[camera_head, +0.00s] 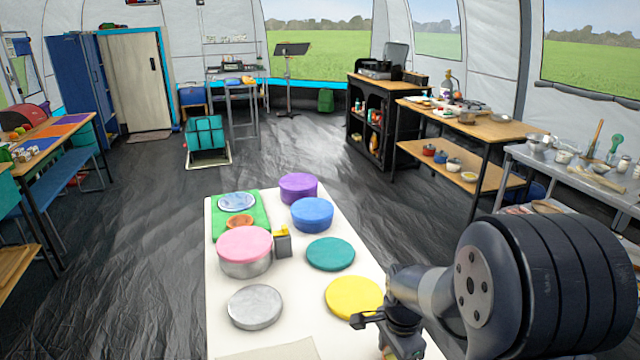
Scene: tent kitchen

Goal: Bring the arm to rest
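My arm comes in from the lower right, and its dark wrist and gripper (372,322) are low over the white table (318,312), in front of the yellow disc (354,297). The gripper is small here and partly cut off by the bottom edge, so I cannot tell whether its fingers are open or shut.
On the table stand a pink-topped tin (244,245), purple (298,187) and blue (312,213) round containers, a teal disc (330,254), a silver disc (255,307) and a green mat (258,206) with dishes. Side tables line the tent; dark floor is open beyond.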

